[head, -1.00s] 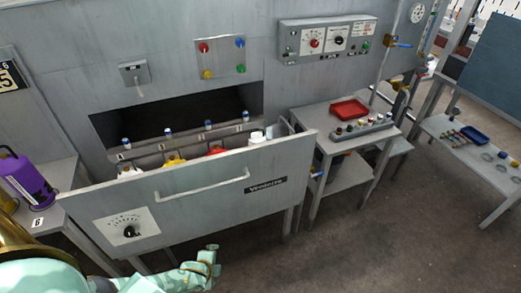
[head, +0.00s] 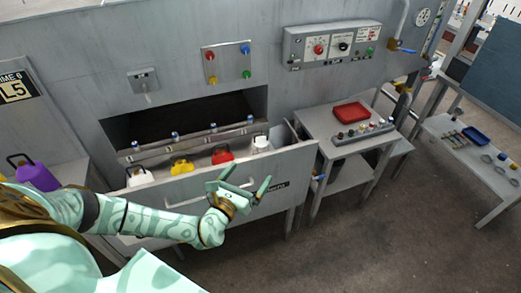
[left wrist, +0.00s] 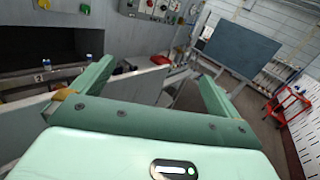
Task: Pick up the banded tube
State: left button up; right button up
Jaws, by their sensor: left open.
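I cannot tell for sure which piece is the banded tube. Several small tubes lie on the low bench (head: 432,125) at the right of the head view, by a blue tray (head: 476,136), too small to make out bands. Several blue-topped cylinders (head: 175,138) stand along the rail behind the open drawer. My left gripper (head: 245,180) is open and empty in front of the drawer's front panel, well apart from the bench tubes. Its spread green fingers also show in the left wrist view (left wrist: 148,85). My right gripper is out of view.
The open drawer (head: 180,195) holds white, yellow and red jugs (head: 222,155) and a white bottle. Right of it stands a table with a red tray (head: 351,112) and a rack of small coloured pieces (head: 364,132). The floor (head: 370,240) at right is clear.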

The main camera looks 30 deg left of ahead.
aim_at(260, 143)
jog(key=i+j, duration=1.1)
jog(key=i, duration=0.05)
